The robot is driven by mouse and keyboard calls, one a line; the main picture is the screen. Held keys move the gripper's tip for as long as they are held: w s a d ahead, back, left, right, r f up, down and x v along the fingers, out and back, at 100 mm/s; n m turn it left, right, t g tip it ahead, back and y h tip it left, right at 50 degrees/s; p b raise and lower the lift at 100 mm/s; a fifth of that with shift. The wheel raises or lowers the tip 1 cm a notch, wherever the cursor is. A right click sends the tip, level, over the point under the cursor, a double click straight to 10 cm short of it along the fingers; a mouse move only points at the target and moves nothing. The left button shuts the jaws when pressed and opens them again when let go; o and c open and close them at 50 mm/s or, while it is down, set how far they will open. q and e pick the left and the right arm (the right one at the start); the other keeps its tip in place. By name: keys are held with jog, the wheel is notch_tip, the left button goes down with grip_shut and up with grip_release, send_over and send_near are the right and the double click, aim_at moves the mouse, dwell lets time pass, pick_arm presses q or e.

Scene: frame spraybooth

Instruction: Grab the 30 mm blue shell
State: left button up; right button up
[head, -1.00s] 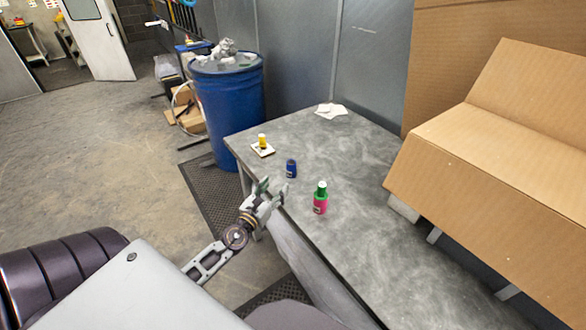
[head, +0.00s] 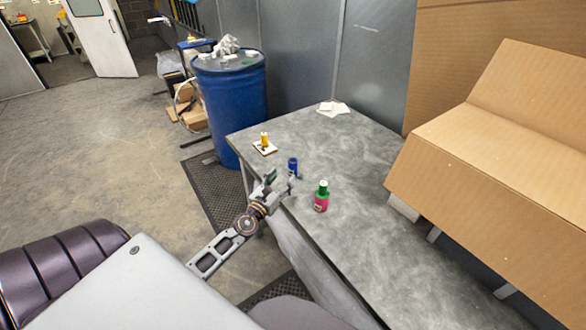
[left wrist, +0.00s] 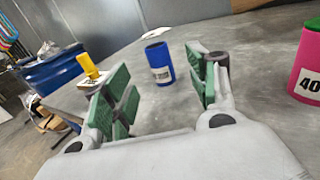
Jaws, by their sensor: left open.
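The blue shell (head: 293,166) is a small upright cylinder on the grey table, near its front left edge. In the left wrist view the blue shell (left wrist: 159,63) carries a white label whose number is too blurred to read. My left gripper (head: 280,181) is at the table edge, just short of the shell. In the left wrist view my left gripper (left wrist: 163,90) has its green-padded fingers spread and empty, with the shell beyond and between them, apart from both. My right gripper is not in view.
A pink shell (head: 321,204) with a green piece on top stands to the right; in the left wrist view the pink shell (left wrist: 306,65) reads 40. A yellow piece (head: 264,140) stands on a small pale plate behind left. Cardboard (head: 490,150) rises at right. A blue drum (head: 231,105) stands beyond.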

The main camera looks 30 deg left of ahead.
aim_at(291, 166)
pick_arm(q)
jog(key=shift+w, duration=0.4)
jog(key=shift+w+a+r, duration=0.1)
jog(key=shift+w, duration=0.5)
jog(key=shift+w+a+p, duration=0.1)
jog(key=shift+w+p, duration=0.25)
jog(key=shift+w, duration=0.95)
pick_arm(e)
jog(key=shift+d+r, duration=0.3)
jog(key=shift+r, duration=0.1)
pick_arm(q)
jog(key=shift+w, duration=0.1)
jog(key=shift+w+a, duration=0.15)
jog(key=shift+w, duration=0.55)
jog(key=shift+w+a, duration=0.2)
jog(key=shift+w, duration=1.6)
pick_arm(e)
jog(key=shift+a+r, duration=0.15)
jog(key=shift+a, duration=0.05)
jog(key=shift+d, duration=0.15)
